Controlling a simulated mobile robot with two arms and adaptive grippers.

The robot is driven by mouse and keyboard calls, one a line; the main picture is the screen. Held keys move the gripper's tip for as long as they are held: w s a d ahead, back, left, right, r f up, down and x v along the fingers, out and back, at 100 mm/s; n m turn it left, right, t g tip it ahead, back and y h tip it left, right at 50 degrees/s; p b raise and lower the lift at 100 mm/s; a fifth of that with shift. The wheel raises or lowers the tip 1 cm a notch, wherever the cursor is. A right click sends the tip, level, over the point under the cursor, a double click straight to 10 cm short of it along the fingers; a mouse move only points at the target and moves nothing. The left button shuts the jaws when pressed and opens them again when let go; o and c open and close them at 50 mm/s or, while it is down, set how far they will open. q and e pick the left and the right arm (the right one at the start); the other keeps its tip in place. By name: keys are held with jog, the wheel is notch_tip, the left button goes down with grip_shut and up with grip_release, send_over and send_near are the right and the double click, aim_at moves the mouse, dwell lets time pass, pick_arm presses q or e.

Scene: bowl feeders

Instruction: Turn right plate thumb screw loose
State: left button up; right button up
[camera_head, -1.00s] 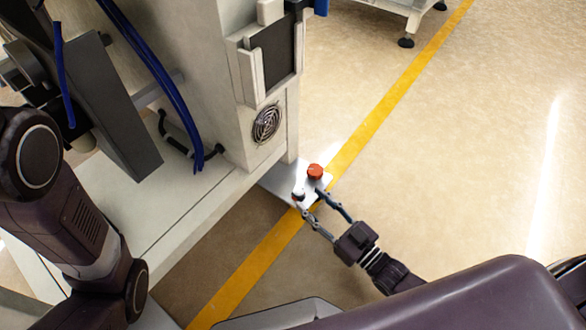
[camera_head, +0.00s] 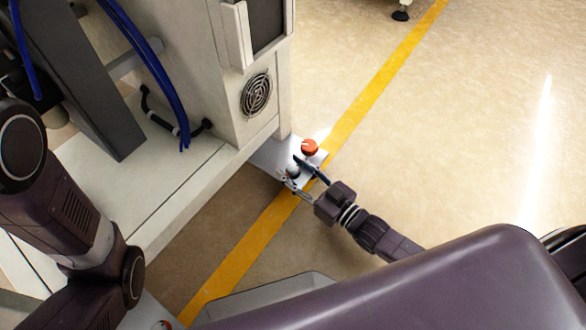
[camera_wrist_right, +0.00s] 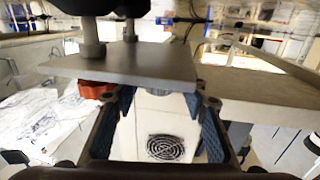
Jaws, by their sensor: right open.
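A flat metal plate (camera_head: 266,153) juts out from the foot of the pale machine. A round orange-red knob (camera_head: 310,147) stands on its far right part. A small grey screw-like piece (camera_head: 293,171) shows on the plate's near side, partly hidden by the fingers. My right gripper (camera_head: 293,169) is open, its fingertips on either side of this piece; contact cannot be told. In the right wrist view the plate (camera_wrist_right: 140,62) crosses the top, with the red knob (camera_wrist_right: 97,90) beside the left finger of my gripper (camera_wrist_right: 160,97). My left gripper is out of view.
The machine body with a round fan grille (camera_head: 256,95) rises behind the plate. Blue hoses (camera_head: 160,75) hang at the left. A yellow floor line (camera_head: 372,95) runs past the plate. The floor to the right is open.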

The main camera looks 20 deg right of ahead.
grip_shut()
jog(key=shift+y, duration=0.3)
jog(key=shift+w+n+g+y+b, duration=0.1)
jog(key=shift+n+g+y+b, duration=0.35)
jog(key=shift+n+g+y, duration=0.85)
jog(key=shift+n+y, duration=0.2)
jog(key=shift+y, duration=0.1)
grip_release()
